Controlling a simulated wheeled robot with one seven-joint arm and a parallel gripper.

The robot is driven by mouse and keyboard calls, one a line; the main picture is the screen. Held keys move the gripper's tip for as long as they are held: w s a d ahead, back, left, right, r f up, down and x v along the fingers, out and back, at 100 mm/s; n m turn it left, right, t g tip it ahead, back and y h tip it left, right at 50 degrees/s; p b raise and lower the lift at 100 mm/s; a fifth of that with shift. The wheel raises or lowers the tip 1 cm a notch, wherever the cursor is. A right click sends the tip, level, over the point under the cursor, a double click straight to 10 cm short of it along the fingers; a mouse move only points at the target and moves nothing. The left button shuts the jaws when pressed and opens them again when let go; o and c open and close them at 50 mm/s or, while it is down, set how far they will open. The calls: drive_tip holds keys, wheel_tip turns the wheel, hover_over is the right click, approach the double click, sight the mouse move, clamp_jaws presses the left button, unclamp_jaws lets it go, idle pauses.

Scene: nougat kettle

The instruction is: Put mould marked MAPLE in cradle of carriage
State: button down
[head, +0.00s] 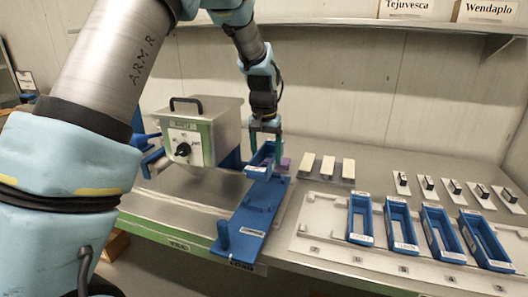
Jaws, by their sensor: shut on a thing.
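My gripper (265,139) is shut on a blue open-topped mould (261,157), just right of the kettle. A small pale label shows on the mould's near end, too small to read, so I cannot confirm MAPLE. The blue carriage (254,219) is a long plate running toward the bench's front edge, with an upright post near its front left. The held mould is over or at the carriage's far end. I cannot tell whether it touches the carriage, and the cradle is hidden or unclear there.
A grey kettle box (200,128) with a black knob stands left of the carriage. Several blue moulds (361,237) lie in a row on a pale mat (335,251) at right. Pale blocks (327,167) and small dark-topped pieces (428,183) lie behind. A shelf (400,24) hangs above.

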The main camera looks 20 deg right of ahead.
wheel_tip(320, 180, down, 7)
drive_tip(key=b, duration=0.4)
drive_tip(key=shift+r, duration=0.15)
drive_tip(key=shift+f+b, duration=0.4)
drive_tip(key=shift+f, duration=0.3)
drive_tip(key=shift+f, duration=0.55)
idle(1.2)
unclamp_jaws()
drive_tip(key=shift+s, duration=0.1)
idle(0.6)
wheel_tip(320, 180, up, 8)
drive_tip(key=p, duration=0.5)
drive_tip(key=shift+p, duration=0.3)
idle(0.7)
